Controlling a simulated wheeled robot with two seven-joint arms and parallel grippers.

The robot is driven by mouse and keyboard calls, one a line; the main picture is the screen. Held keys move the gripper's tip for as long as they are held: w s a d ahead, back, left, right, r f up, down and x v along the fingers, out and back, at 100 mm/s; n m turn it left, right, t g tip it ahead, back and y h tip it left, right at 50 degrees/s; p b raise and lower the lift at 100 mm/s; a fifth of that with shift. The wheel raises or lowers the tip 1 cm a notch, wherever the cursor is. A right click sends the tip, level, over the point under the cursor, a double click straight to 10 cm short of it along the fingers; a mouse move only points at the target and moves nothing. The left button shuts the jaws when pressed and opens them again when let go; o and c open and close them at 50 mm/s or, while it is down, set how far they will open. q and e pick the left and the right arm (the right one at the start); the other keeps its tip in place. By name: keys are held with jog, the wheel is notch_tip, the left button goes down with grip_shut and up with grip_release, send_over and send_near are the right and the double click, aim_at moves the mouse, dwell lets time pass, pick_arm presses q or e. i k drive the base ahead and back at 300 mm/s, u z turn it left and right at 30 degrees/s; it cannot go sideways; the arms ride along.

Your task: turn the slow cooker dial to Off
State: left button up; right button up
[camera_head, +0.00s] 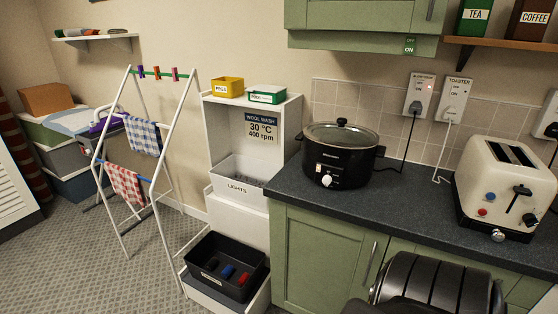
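The slow cooker (340,146) stands on the dark countertop, black with a lid on and a knob on top. Its pale round dial (327,181) is low on the front face. Small pale marks show around the dial, but I cannot read them or tell which one it points to. A black cable runs from the cooker's right side up to a wall socket (417,96). Neither of my grippers can be made out in this view, and nothing touches the dial.
A cream toaster (498,188) stands on the right of the countertop (405,208), with clear counter between it and the cooker. A dark ribbed rounded object (432,286) is in the lower right foreground. White shelving (228,140) and a drying rack (160,200) stand left.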

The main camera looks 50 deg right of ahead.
aim_at(327, 180)
jog(key=i, duration=0.9)
jog(key=z, duration=3.8)
